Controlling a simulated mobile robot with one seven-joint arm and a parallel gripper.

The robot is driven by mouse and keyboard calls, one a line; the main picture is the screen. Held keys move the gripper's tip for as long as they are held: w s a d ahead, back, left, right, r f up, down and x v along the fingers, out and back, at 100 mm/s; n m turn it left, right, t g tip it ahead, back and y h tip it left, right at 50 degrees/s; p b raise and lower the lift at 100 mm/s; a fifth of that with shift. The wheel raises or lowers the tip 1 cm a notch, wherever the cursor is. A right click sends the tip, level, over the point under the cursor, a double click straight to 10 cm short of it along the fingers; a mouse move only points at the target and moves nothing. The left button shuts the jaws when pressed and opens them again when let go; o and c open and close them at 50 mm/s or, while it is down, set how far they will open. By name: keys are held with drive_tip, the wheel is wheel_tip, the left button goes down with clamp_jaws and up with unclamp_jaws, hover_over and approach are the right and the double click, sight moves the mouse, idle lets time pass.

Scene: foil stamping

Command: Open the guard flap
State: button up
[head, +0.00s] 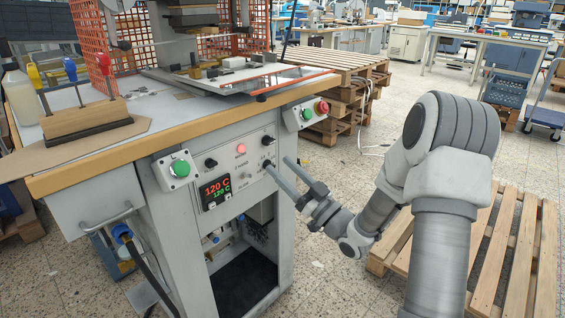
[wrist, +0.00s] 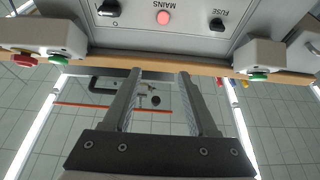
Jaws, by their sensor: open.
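A clear flap with an orange front edge (head: 296,84) lies low over the front of the press bed, and looks like the guard flap. A black knob (head: 260,98) sits near its left front corner. In the wrist view the orange edge (wrist: 90,106) and the black knob (wrist: 155,100) show beyond the worktop edge, partly behind my fingers. My gripper (head: 278,165) is open and empty in front of the control panel, below the worktop edge and apart from the flap. Its two fingers (wrist: 159,74) are parallel with a gap between.
The cabinet has a control panel (head: 241,165), a left green button box (head: 176,170) and a right green-red button box (head: 306,113). Orange mesh guards (head: 90,45) flank the press. A wooden tool block (head: 88,116) stands on the worktop. A pallet (head: 500,250) lies on the floor at right.

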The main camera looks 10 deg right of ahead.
drive_tip(key=shift+s+d+f, duration=0.1)
drive_tip(key=shift+s+f, duration=0.05)
drive_tip(key=shift+f, duration=0.3)
drive_tip(key=p+v, duration=0.2)
drive_tip(key=v, duration=1.5)
drive_tip(key=shift+s, duration=0.15)
drive_tip(key=shift+d, duration=0.1)
